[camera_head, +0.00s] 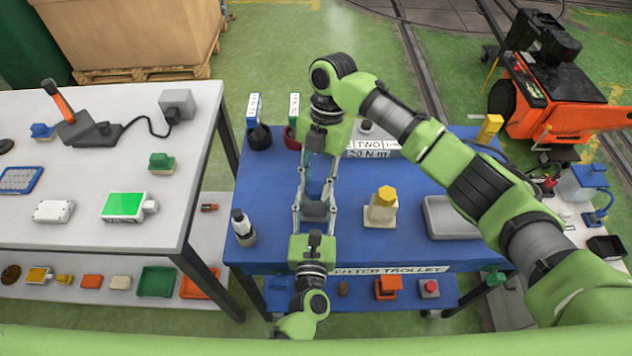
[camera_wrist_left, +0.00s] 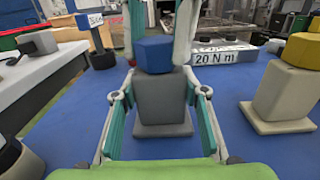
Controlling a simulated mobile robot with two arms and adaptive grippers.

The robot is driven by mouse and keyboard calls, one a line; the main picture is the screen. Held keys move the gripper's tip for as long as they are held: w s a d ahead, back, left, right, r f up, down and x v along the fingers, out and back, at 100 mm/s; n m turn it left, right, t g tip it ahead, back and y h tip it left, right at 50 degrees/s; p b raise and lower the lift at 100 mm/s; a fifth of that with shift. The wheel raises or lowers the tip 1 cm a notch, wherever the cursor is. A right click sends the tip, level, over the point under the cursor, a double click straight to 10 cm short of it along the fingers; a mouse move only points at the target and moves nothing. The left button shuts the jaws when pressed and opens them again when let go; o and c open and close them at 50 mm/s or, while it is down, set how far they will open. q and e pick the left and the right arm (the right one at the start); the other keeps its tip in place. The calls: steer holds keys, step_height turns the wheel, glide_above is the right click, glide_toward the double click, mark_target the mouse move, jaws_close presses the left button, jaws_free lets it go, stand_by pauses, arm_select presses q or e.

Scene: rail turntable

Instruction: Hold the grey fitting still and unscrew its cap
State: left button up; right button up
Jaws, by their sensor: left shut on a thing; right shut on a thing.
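The grey fitting (camera_head: 314,210) stands on the blue trolley top (camera_head: 275,190). In the left wrist view the fitting (camera_wrist_left: 163,103) is a grey block on a square foot, upright, with a blue faceted cap (camera_wrist_left: 154,54) on top. My left gripper (camera_head: 315,212) comes from the near side and is shut on the fitting's body, one finger on each side. My right gripper (camera_head: 317,184) reaches down from the far side and is shut on the blue cap, its fingers on either side of it. In the head view the fingers partly hide the cap.
A pale fitting with a yellow cap (camera_head: 383,206) stands to the right, beside a grey tray (camera_head: 450,218). Dark and red cups and a 20 N m sign (camera_head: 370,153) are behind. A white table (camera_head: 90,225) is left.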

steer(key=shift+r, duration=1.6)
steer(key=shift+r, duration=2.4)
arm_select(q)
steer(key=o, duration=1.7)
steer(key=shift+c, duration=0.2)
steer(key=shift+s, duration=0.1)
steer(key=s, duration=1.1)
steer(key=shift+s+a, duration=0.3)
steer(key=shift+s, duration=0.1)
